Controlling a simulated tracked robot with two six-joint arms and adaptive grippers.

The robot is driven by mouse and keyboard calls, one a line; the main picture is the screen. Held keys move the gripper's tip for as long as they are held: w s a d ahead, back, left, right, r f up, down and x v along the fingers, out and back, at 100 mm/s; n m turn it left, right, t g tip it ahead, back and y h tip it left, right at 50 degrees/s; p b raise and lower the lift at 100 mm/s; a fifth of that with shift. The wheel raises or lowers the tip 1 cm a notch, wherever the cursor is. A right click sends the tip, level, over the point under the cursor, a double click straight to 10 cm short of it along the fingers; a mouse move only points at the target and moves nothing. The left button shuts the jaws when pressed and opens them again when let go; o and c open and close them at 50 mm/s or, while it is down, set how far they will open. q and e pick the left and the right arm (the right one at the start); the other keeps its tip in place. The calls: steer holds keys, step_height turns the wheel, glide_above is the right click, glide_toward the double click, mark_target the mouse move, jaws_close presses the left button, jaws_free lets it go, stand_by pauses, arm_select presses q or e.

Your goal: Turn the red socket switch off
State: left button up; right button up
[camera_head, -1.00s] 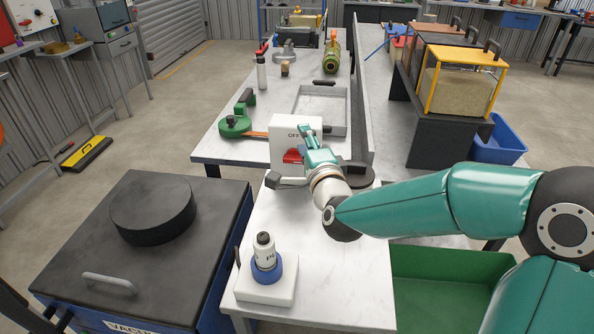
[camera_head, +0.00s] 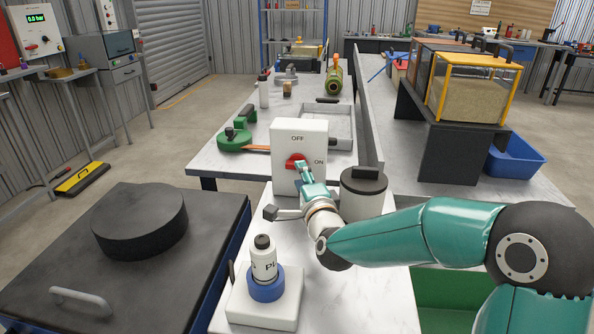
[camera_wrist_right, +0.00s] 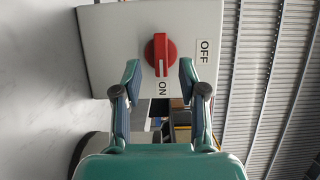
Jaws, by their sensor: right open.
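The red socket switch is a red rotary knob (camera_head: 296,161) on the front of an upright white box (camera_head: 313,133), marked OFF above and ON to the right in the head view. In the right wrist view the red knob (camera_wrist_right: 160,54) has a pale mark on the end towards the ON label (camera_wrist_right: 162,88). The OFF label (camera_wrist_right: 203,52) is to its right there. My right gripper (camera_wrist_right: 159,70) is open, with one finger on each side of the knob's lower part. I cannot tell whether they touch it. My left gripper is not in view.
A dark-lidded canister (camera_head: 363,192) stands close beside my right wrist. A white bottle in a blue ring (camera_head: 266,266) sits on a block at the front. A green tool (camera_head: 238,135) and a metal tray (camera_head: 325,121) lie behind the box. A black-topped unit (camera_head: 78,215) is at left.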

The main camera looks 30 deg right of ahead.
steer(key=x, duration=0.3)
steer(key=shift+w, duration=0.25)
jaws_close()
